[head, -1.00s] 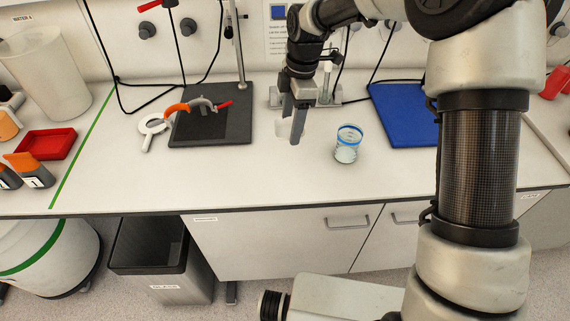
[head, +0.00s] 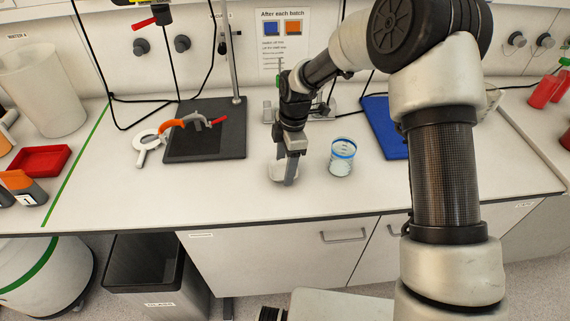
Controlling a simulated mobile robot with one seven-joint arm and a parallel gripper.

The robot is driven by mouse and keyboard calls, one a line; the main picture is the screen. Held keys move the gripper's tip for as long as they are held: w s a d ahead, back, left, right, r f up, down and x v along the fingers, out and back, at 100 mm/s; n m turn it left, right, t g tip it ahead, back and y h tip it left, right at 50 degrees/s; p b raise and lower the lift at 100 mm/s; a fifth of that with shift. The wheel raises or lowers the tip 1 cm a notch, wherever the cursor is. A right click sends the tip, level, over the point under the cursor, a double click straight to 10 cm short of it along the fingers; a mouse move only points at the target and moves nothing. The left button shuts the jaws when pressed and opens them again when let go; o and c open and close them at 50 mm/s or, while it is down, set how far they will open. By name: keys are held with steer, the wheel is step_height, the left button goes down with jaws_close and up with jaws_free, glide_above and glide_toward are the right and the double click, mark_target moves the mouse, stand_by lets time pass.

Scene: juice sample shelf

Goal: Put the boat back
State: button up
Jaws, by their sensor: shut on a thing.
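A small white dish, which looks like the boat (head: 277,174), is at my gripper's fingers, low over the white bench, just left of the blue-rimmed beaker. My gripper (head: 291,180) points down and is shut on the boat's side. The fingers hide part of the boat. I cannot tell whether the boat touches the bench.
A clear beaker with a blue rim (head: 342,158) stands close to the right of my gripper. A dark stand base (head: 205,145) with a clamp and a white ring lies left. A blue mat (head: 384,130) is partly behind my arm. The bench front (head: 240,205) is bare.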

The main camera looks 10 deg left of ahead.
steer(key=shift+f, duration=0.1)
steer(key=o, duration=1)
steer(key=shift+o, duration=0.2)
